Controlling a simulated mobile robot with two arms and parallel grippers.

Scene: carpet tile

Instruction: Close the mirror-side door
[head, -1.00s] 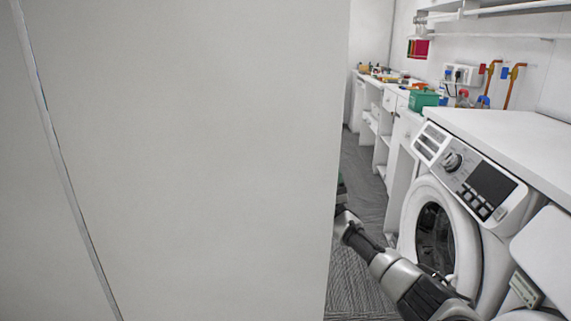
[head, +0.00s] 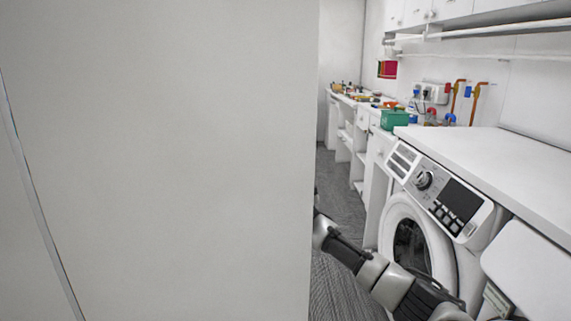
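A large plain pale-grey door panel (head: 190,150) fills the left and middle of the head view, very close to me. Its right vertical edge stands beside the opening to the laundry area. I cannot tell from this view whether it is the mirror-side door. My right arm comes in from the lower right and reaches toward that edge. Its far end passes behind the panel, so the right gripper is hidden. My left gripper is not in view.
A white washing machine (head: 462,212) stands at the right, close to my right arm. A long white counter with shelves runs back beyond it, with a green box (head: 394,119) on it. Grey carpet (head: 338,195) shows as a narrow clear strip between panel and counter.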

